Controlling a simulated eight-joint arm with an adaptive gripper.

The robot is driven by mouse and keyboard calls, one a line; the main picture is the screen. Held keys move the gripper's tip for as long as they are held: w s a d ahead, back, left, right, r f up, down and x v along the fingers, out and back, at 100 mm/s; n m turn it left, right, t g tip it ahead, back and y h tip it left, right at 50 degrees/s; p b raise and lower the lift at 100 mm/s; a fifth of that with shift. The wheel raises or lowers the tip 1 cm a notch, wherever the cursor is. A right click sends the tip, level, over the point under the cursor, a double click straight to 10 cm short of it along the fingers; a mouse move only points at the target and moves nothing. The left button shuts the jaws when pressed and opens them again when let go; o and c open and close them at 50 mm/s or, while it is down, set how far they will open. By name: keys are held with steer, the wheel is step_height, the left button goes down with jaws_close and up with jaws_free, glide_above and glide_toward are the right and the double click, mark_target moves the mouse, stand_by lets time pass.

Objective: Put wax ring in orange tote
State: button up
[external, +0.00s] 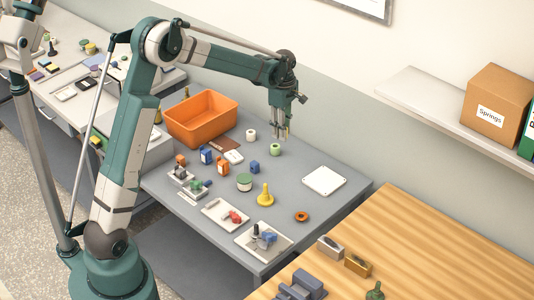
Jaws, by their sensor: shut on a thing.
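The orange tote (203,139) stands open at the back left of the grey table, and its inside looks empty from here. My gripper (281,134) points down to the right of the tote, above the back part of the table. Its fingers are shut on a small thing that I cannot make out. A green spool-like piece (275,149) is just below the fingertips; I cannot tell if they touch it. An orange ring (302,217) lies flat near the table's right front edge, away from my gripper. I cannot tell for certain which piece is the wax ring.
A white roll (251,134) stands between tote and gripper. Blue and orange small items, a green-sided tin (244,182) and a yellow cone-shaped piece (265,195) crowd the middle. A white plate (324,181) lies at right. A wooden table (430,245) adjoins at front right.

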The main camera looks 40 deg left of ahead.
steer(key=w+a, duration=0.1)
steer(key=a, duration=2)
glide_above(201, 122)
steer(key=s+d, duration=0.3)
steer(key=d, duration=0.1)
steer(key=shift+s+f, duration=0.1)
steer(key=shift+f, duration=2.55)
steer(key=shift+f, duration=3.15)
steer(key=shift+f, duration=0.1)
steer(key=shift+f, duration=1.75)
steer(key=shift+f, duration=0.15)
